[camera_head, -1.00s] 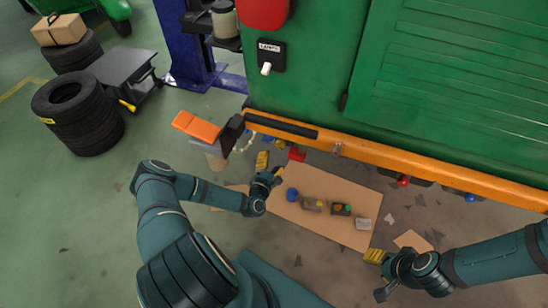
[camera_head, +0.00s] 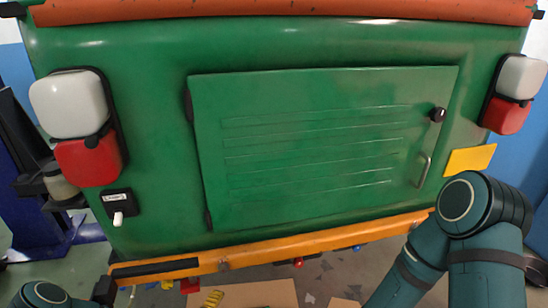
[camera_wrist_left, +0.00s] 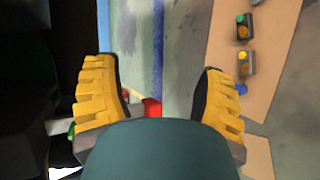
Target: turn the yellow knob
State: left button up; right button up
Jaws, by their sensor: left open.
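The yellow knob (camera_wrist_left: 243,56) appears as a small yellow spot on a dark little box in the left wrist view. That box lies on a sheet of cardboard. A similar box with a green knob (camera_wrist_left: 240,19) is just above it in the picture, and a small blue part (camera_wrist_left: 240,88) is just below. My left gripper (camera_wrist_left: 160,95) is open, its two yellow ribbed fingers wide apart. The knob is beyond the right finger, not between the fingers. In the head view the knob is out of frame. My right gripper is out of view; only its arm shows.
The green vehicle body (camera_head: 130,205) with its closed hatch (camera_head: 320,145) fills the head view. Its orange bumper (camera_head: 290,246) runs above the cardboard (camera_head: 250,293). A red part (camera_wrist_left: 152,107) shows between my left fingers in the left wrist view.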

pick_arm(q)
jog(key=s+d+r+m+g, duration=0.4)
jog(key=s+m+g, duration=0.1)
jog(key=s+m, duration=0.2)
jog(key=s+d+r+m+g, duration=0.4)
jog(key=s+m, duration=0.3)
jog(key=s, duration=0.3)
jog(key=shift+s+g, duration=0.3)
jog(key=shift+g, duration=0.4)
